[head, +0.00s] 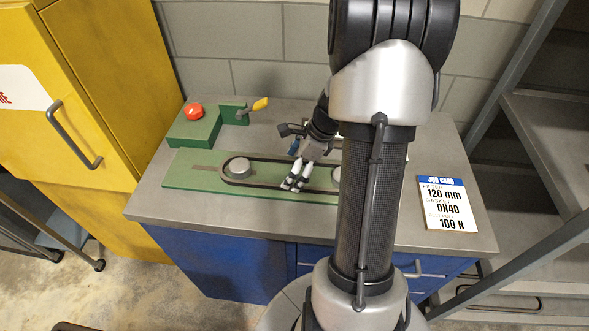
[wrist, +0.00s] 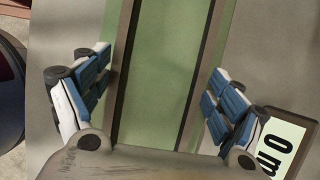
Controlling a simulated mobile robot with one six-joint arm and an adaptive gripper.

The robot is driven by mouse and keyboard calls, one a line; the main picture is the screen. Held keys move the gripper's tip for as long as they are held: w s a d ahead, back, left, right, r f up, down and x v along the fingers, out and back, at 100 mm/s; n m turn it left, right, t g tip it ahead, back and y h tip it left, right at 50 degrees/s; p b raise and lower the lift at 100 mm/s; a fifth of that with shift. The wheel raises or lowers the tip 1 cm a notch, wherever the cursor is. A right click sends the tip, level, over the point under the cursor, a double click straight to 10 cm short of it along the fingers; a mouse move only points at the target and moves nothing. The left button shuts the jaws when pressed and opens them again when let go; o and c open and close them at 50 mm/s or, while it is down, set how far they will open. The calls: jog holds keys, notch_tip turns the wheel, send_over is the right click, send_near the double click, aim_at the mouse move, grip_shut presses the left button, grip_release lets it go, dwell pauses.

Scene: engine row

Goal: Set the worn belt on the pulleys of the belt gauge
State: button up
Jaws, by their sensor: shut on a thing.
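The worn belt (head: 262,186) is a long dark loop lying at the green belt gauge (head: 195,181) on the bench. Its left end goes around the left pulley (head: 236,166), with a gap between them. The right pulley (head: 337,174) is partly hidden behind my arm, as is the belt's right end. My gripper (head: 293,166) reaches down over the middle of the loop and is shut on the belt from outside. The wrist view shows its blue-padded fingers (wrist: 160,90) at either side of the two dark belt strands (wrist: 197,88). I cannot tell how low the belt sits.
A red button (head: 194,111) on a green box and a yellow-tipped lever (head: 260,104) stand at the gauge's back left. A job card (head: 449,207) lies at the bench's right. A yellow cabinet (head: 110,80) stands left, and grey shelving (head: 550,130) stands right.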

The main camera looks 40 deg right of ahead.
jog(key=o, duration=1)
jog(key=p+v, duration=0.4)
jog(key=v, duration=0.8)
jog(key=shift+w+r, duration=0.1)
jog(key=shift+r, duration=0.05)
